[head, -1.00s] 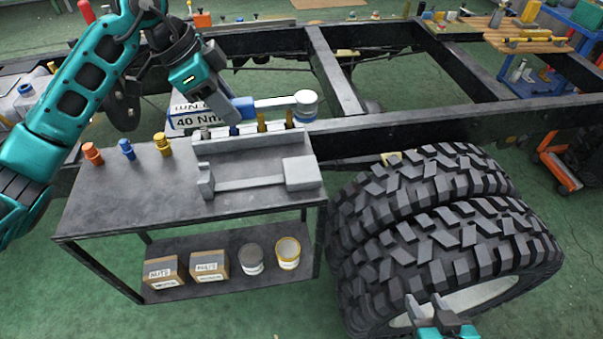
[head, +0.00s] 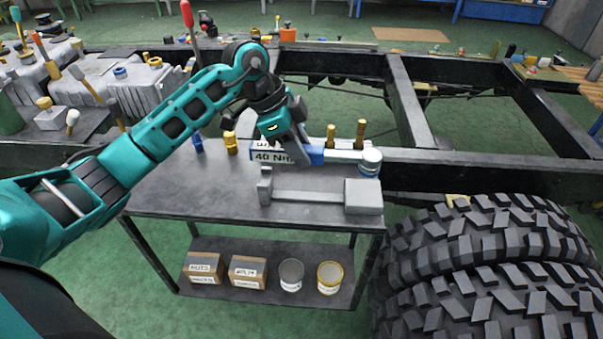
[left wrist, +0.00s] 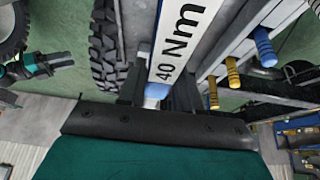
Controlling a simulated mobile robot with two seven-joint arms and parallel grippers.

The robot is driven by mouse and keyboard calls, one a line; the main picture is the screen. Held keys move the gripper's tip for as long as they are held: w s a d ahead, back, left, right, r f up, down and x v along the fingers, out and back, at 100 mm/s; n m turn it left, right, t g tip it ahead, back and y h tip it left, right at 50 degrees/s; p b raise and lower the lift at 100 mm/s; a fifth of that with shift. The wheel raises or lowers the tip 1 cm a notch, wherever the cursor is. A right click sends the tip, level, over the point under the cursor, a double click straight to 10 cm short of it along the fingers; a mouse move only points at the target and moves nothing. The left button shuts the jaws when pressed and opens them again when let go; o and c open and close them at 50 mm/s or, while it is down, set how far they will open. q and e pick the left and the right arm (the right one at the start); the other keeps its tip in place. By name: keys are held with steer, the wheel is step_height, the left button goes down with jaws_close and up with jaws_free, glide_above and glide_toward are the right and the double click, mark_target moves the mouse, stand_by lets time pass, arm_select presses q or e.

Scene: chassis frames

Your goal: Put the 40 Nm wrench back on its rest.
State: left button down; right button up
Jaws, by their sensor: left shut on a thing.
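The 40 Nm wrench has a blue grip (head: 316,155), a pale shaft and a round white-and-blue head (head: 371,163). A white label reading 40 Nm (head: 268,156) sits at its other end and shows large in the left wrist view (left wrist: 178,45). My left gripper (head: 305,155) is shut on the wrench by the grip. It holds the wrench roughly level, just behind and above the grey rest. The rest has a notched post (head: 265,187), a low bar and a block (head: 363,197); nothing lies on it. My right gripper (left wrist: 45,65) shows small in the left wrist view.
The rest stands on a dark cart top (head: 180,185) with blue (head: 197,143) and yellow (head: 230,143) sockets. More yellow sockets (head: 331,136) stand behind the wrench. Large tyres (head: 490,260) stand right of the cart. A chassis rail (head: 480,180) runs behind.

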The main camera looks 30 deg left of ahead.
arm_select(q)
step_height(320, 180, down, 6)
steer(key=shift+f+b, duration=0.1)
steer(key=shift+b, duration=0.35)
steer(key=c, duration=0.8)
jaws_free()
steer(key=shift+o, duration=0.2)
steer(key=p+v, duration=0.1)
steer(key=v, duration=1)
steer(key=shift+r+p, duration=0.25)
steer(key=shift+p, duration=0.05)
steer(key=shift+a+r, duration=0.15)
steer(key=shift+r, duration=0.1)
